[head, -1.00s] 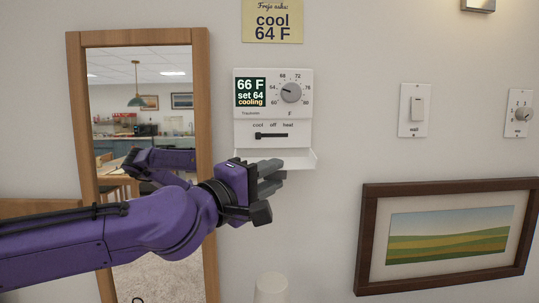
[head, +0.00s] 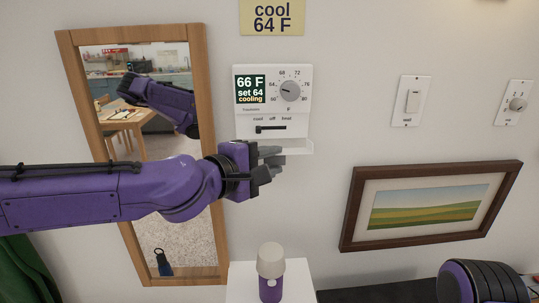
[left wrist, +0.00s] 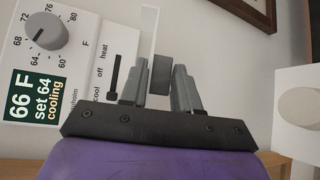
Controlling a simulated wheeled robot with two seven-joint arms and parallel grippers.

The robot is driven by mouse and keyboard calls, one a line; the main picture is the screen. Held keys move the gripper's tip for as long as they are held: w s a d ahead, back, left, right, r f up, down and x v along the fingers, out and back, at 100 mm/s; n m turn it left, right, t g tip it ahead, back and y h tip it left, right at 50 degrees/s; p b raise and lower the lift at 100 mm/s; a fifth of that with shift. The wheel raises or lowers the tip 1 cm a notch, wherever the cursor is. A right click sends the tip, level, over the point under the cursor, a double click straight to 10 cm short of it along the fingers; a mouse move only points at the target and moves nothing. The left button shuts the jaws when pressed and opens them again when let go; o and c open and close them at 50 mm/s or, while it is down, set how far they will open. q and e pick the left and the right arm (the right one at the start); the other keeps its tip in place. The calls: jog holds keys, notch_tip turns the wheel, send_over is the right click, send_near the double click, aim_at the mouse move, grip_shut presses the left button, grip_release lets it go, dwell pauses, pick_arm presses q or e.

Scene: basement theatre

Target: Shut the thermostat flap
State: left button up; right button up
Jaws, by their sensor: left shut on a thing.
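The white thermostat (head: 273,100) is on the wall; its screen reads 66 F, set 64, cooling. Its white flap (head: 302,147) is open, standing out from the bottom edge like a small shelf. It also shows as a pale strip in the left wrist view (left wrist: 149,28). My left gripper (head: 273,157) is at the flap, its fingers covering the flap's left and middle part. In the left wrist view my left gripper's fingers (left wrist: 160,88) are on either side of a dark grey tab (left wrist: 160,74) at the flap's edge. My right gripper is out of view.
A wood-framed mirror (head: 65,100) hangs left of the thermostat. A light switch (head: 411,101), a small dial (head: 516,104) and a framed landscape (head: 345,225) are to the right. A lamp (head: 271,261) stands on a white stand below.

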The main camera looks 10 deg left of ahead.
pick_arm(q)
jog(key=o, duration=0.9)
jog(key=shift+a, duration=0.1)
jog(key=v, duration=1)
jog(key=shift+s+a, duration=0.1)
jog(key=shift+s, duration=0.05)
jog(key=shift+s, duration=0.1)
